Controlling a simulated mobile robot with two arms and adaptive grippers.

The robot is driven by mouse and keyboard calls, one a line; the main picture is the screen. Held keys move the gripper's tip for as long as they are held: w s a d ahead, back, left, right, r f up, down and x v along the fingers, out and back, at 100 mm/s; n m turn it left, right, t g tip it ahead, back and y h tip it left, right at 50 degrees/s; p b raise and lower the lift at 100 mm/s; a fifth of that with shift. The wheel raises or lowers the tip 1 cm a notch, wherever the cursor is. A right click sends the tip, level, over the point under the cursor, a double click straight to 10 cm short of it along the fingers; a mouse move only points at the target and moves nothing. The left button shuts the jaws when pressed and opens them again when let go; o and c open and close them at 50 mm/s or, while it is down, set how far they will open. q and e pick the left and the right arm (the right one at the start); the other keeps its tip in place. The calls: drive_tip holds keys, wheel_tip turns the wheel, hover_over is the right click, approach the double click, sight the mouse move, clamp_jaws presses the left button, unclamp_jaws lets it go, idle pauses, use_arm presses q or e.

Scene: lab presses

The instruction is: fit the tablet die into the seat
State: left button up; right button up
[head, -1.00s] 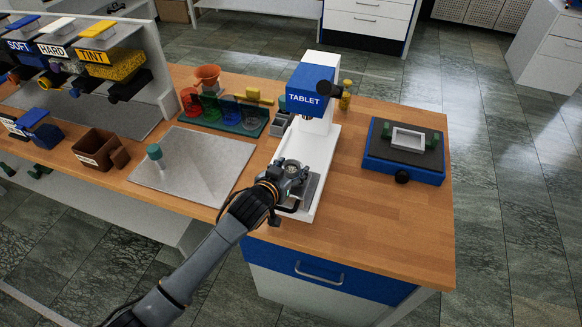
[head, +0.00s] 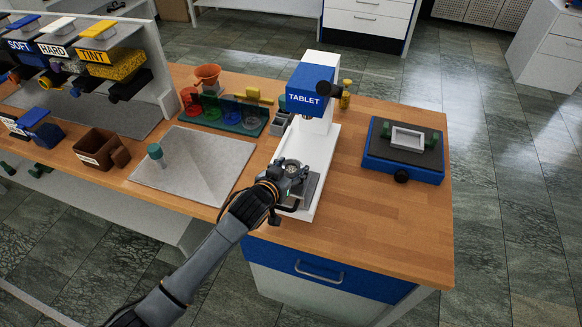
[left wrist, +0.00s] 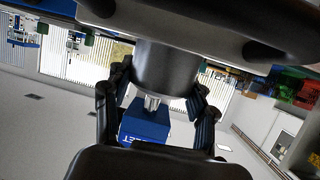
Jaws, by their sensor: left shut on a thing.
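The tablet press (head: 316,85), white with a blue head marked TABLET, stands on the wooden bench. My left gripper (head: 293,174) is low over the front of its white base (head: 325,160). It is shut on a dark round piece, apparently the tablet die, which shows between the fingers in the left wrist view (left wrist: 167,68). In the head view the gripper covers most of the die and the seat area, so I cannot tell whether the die touches the seat. The press's blue head (left wrist: 146,122) shows behind the fingers in the wrist view. My right gripper is not in view.
A grey sheet with a green-topped knob (head: 155,152) lies left of the press. A green rack (head: 225,117) with coloured rings stands behind it. A blue fixture with a dark top (head: 403,150) sits to the right. The bench's front right is clear.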

use_arm(q)
drive_tip(key=shift+r, duration=0.15)
idle(0.3)
drive_tip(key=shift+f+b, duration=0.6)
drive_tip(key=shift+f, duration=0.6)
drive_tip(key=o, duration=1.6)
drive_tip(key=shift+c, duration=0.2)
drive_tip(key=shift+o, duration=0.4)
drive_tip(key=shift+f, duration=0.1)
drive_tip(key=v, duration=1.2)
drive_tip(key=shift+a, duration=0.1)
